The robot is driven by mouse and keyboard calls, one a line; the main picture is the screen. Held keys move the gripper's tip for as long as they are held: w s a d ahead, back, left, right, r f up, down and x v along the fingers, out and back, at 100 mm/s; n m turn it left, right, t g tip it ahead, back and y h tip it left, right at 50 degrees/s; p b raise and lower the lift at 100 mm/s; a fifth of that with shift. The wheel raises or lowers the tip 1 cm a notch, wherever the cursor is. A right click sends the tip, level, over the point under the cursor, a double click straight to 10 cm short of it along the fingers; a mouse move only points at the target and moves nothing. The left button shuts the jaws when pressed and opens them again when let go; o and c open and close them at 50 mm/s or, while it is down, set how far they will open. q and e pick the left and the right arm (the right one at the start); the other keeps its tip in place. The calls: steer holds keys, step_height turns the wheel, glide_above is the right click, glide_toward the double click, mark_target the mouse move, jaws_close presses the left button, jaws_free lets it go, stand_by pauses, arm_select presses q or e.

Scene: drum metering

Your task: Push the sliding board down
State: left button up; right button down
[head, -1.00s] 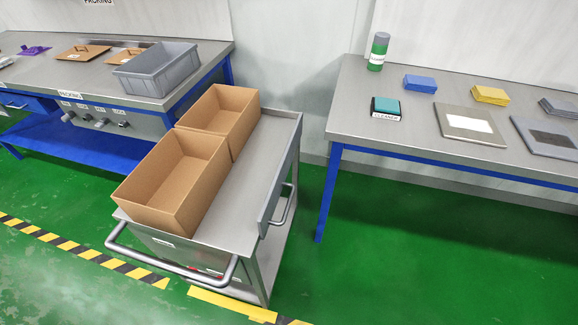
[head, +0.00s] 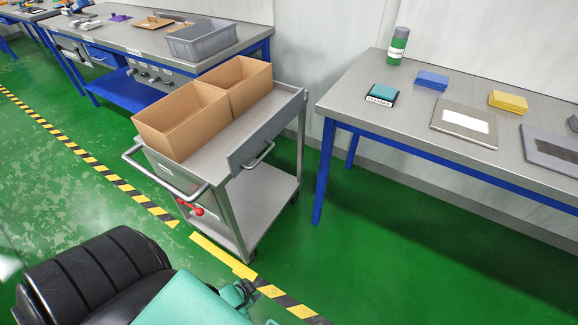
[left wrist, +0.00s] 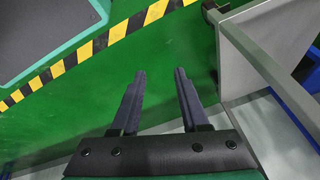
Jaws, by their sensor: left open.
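A grey board with a bar handle (head: 265,133) is upright along the right side of the metal cart (head: 204,166); I take it to be the sliding board. Its upper edge stands near the cart top. My left gripper (left wrist: 158,88) is open and empty in the left wrist view, its two dark fingers apart over the green floor. Grey metal panels (left wrist: 262,75), seemingly of the cart, are to the right of the fingers and apart from them. The fingers are not clearly visible in the head view. My right gripper is not in view.
Two open cardboard boxes (head: 183,120) stand on the cart, which has a push bar (head: 165,180) and a red knob (head: 198,211). A workbench (head: 350,105) is at right, another bench (head: 75,30) behind left. Green floor lies clear between cart and right bench.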

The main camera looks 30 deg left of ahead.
arm_select(q)
steer(key=w+a+r+t+b, duration=0.2)
steer(key=w+a+r+t, duration=0.1)
steer(key=w+r, duration=0.35)
steer(key=m+t+y+b, duration=0.3)
steer(key=m+t+y, duration=0.15)
steer(key=t, duration=0.25)
glide_toward(264, 154)
steer(key=shift+n, duration=0.35)
steer(key=x, duration=1)
steer(key=shift+a+f, duration=0.1)
steer(key=shift+f, duration=0.25)
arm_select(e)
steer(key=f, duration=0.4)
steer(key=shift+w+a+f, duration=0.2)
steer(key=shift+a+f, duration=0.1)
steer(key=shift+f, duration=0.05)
arm_select(q)
jaws_close()
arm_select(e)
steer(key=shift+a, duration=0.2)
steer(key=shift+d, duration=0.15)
